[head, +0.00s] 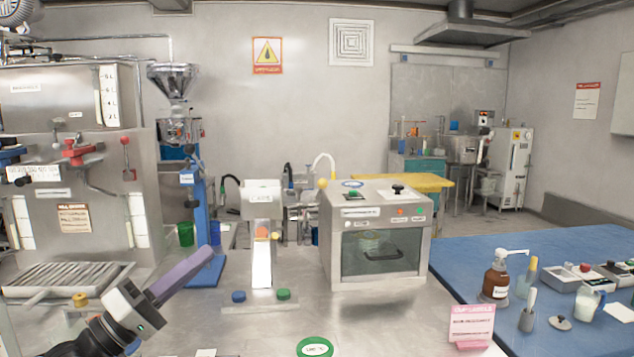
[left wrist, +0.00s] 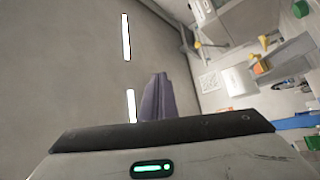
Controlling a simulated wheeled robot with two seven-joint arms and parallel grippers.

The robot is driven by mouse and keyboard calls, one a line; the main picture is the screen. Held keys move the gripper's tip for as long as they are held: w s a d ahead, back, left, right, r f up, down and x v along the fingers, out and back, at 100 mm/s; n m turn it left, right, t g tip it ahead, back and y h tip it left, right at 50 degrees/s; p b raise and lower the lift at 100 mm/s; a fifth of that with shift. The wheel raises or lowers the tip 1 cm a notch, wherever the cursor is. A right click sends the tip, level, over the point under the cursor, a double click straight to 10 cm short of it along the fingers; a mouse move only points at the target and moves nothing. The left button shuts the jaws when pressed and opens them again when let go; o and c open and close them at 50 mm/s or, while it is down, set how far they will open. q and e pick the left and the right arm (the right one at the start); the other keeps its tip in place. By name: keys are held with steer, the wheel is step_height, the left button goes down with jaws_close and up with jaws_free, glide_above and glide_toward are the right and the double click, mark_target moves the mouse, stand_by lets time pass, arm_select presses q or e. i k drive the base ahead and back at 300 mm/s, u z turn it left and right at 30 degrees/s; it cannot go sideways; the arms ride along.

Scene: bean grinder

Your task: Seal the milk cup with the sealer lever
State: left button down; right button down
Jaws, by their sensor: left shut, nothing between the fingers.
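A cup of white liquid (head: 588,303), which looks like milk, stands at the right on the blue-topped table. I cannot tell which machine is the sealer or make out its lever for certain. A steel box machine (head: 333,250) with a window stands mid-counter; something cup-like shows dimly behind the window. My left gripper (head: 200,260) comes in at the lower left, its purple fingers shut and empty, pointing up and right, in front of a blue stand (head: 201,215). The fingers also show in the left wrist view (left wrist: 155,97). My right gripper is not in view.
A white dispenser-like unit (head: 262,200) with blue and green buttons stands left of the box. A large steel machine (head: 75,190) fills the left. A brown pump bottle (head: 496,280) and a pink sign (head: 471,325) are at the right. The front middle counter is mostly clear.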

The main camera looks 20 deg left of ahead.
mark_target(322, 184)
steer(key=i, duration=1.25)
